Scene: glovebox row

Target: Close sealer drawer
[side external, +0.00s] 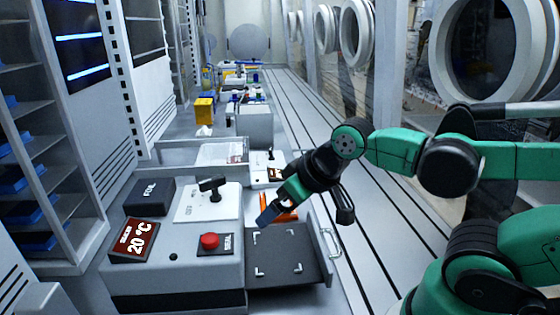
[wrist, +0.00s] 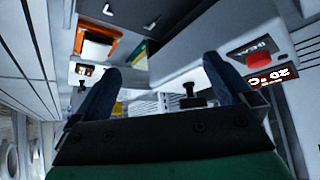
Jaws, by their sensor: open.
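The sealer (side external: 175,262) is a grey box with a red button (side external: 209,241) and a display reading 20 °C (side external: 133,240) in the side view. Its drawer (side external: 277,256) is pulled out to the right, a dark tray with white corner marks. A pale loop handle (side external: 331,243) stands at its outer right end. My gripper (side external: 268,213) is above the drawer's back left part, beside the sealer body and away from the handle. In the wrist view my gripper (wrist: 161,66) has its two dark blue fingers spread with nothing between them. The red button (wrist: 264,57) shows right of them.
A black FOIL box (side external: 149,196) and a black lever (side external: 213,188) are on the sealer. An orange-framed item (wrist: 97,44) shows upper left in the wrist view. Grey equipment (side external: 254,125) stands farther back. Grooved bench (side external: 330,190) to the drawer's right is mostly clear.

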